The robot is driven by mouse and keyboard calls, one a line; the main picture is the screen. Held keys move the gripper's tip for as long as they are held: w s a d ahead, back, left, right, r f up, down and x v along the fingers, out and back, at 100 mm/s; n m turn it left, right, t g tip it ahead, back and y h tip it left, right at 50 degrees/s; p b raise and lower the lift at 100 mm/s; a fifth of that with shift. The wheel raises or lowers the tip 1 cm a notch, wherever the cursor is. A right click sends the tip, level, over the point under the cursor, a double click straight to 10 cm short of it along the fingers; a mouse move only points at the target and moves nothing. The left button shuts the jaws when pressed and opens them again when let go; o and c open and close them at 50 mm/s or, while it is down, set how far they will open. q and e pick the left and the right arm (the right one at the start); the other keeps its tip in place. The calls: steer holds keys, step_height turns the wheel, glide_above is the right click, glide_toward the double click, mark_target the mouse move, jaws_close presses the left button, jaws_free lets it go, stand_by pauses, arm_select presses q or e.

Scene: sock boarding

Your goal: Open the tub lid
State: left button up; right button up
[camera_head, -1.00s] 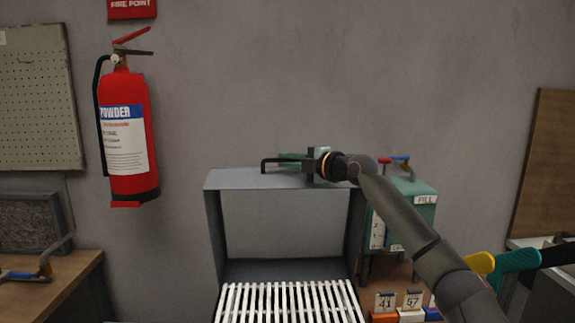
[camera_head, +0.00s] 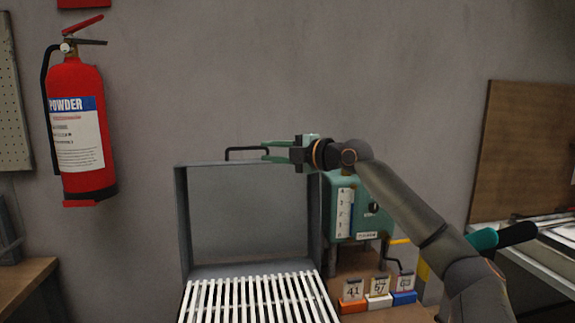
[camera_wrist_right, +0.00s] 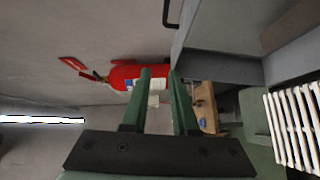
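A grey box-like tub (camera_head: 182,220) stands mid-picture in the head view, its front open above white slats. A thin black handle (camera_head: 246,149) rises from its top edge; I cannot tell the lid clearly from the body. My right gripper (camera_head: 264,151) is by the handle's right end, with green fingers pointing left. In the right wrist view its fingers (camera_wrist_right: 159,72) are apart with nothing between them. The handle (camera_wrist_right: 169,14) shows there beyond the fingertips, slightly to the right. My left gripper is not in view.
White slats (camera_head: 258,300) lie before the tub. A teal tank (camera_head: 372,225) with a scale stands right of it, behind my right arm. Below are numbered tags on orange, white and blue blocks (camera_head: 378,301). A red extinguisher (camera_head: 80,130) hangs at left.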

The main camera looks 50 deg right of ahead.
steer(key=s+b, duration=0.4)
steer(key=s, duration=0.1)
steer(key=shift+s+d+r+b, duration=0.1)
steer(key=shift+s+r+b, duration=0.05)
steer(key=shift+r+b, duration=0.15)
steer(key=shift+f, duration=0.1)
stand_by(0.3)
